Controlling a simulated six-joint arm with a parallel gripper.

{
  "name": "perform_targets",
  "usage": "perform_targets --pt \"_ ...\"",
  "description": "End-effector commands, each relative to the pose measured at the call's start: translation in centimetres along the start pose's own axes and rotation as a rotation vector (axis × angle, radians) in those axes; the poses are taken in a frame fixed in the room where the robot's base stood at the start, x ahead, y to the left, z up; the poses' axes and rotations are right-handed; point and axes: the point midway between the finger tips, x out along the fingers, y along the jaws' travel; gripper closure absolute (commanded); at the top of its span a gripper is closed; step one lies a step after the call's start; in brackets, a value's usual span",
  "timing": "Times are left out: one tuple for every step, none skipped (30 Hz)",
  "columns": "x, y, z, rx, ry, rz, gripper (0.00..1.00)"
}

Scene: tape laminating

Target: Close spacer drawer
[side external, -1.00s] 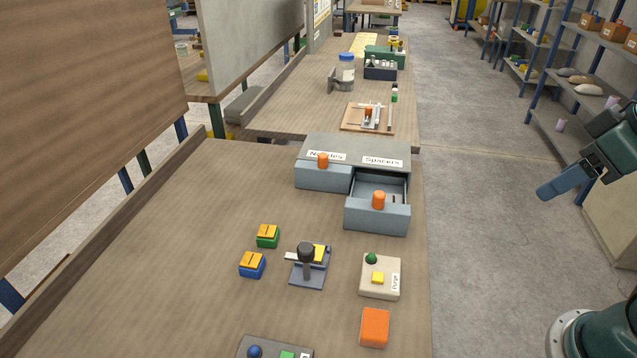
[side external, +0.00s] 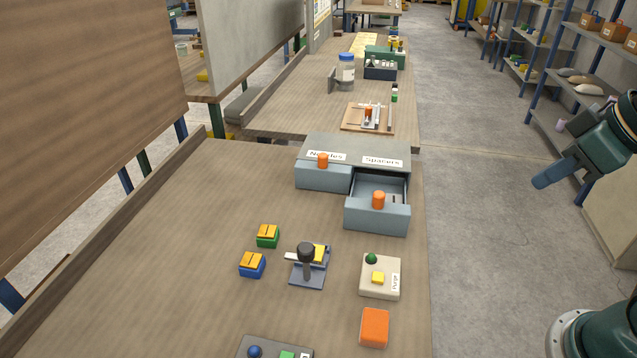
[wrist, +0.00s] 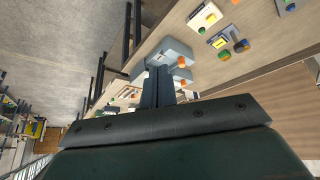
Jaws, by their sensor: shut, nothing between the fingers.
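The spacer drawer (side external: 376,221) is pulled out of the right half of the grey-blue cabinet (side external: 354,147), under the "Spacers" label (side external: 382,161). My gripper (side external: 540,183) is shut and empty, in the air right of the table and well apart from the cabinet. The wrist view shows its closed fingers (wrist: 158,88) with the cabinet (wrist: 172,50) beyond them.
On the table stand a press-like fixture (side external: 308,265), a "Purge" button box (side external: 380,278), an orange block (side external: 375,327), and green (side external: 267,236) and blue (side external: 252,265) blocks with yellow tops. The floor gap right of the table is clear.

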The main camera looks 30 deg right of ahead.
Motion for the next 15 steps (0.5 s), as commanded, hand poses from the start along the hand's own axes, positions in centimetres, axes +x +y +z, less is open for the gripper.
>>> perform_targets --pt "0.7 -0.2 -0.5 -0.029 -0.002 -0.004 1.00" --pt "1.1 -0.4 -0.8 -0.050 0.001 -0.006 1.00" --pt "1.7 -0.6 -1.3 -0.077 0.005 -0.007 1.00" --pt "2.1 -0.8 -1.6 -0.101 0.009 -0.007 1.00" --pt "2.6 -1.0 -2.0 -0.125 0.012 -0.008 1.00" --pt "3.4 -1.3 -2.5 -0.161 0.018 -0.009 1.00" --pt "3.9 -1.5 -2.9 -0.187 0.022 -0.009 1.00" --pt "4.4 -1.8 -3.2 -0.214 0.027 -0.009 1.00" --pt "5.2 -2.1 -3.7 -0.251 0.034 -0.009 1.00" --pt "5.7 -2.4 -4.0 -0.280 0.039 -0.009 1.00" --pt "6.3 -2.7 -4.3 -0.308 0.044 -0.007 1.00" --pt "7.0 -3.1 -4.7 -0.346 0.051 -0.006 1.00" --pt "7.5 -3.5 -5.0 -0.375 0.057 -0.005 1.00" --pt "8.1 -3.8 -5.2 -0.404 0.063 -0.004 1.00" --pt "8.8 -4.3 -5.5 -0.444 0.070 -0.001 1.00"
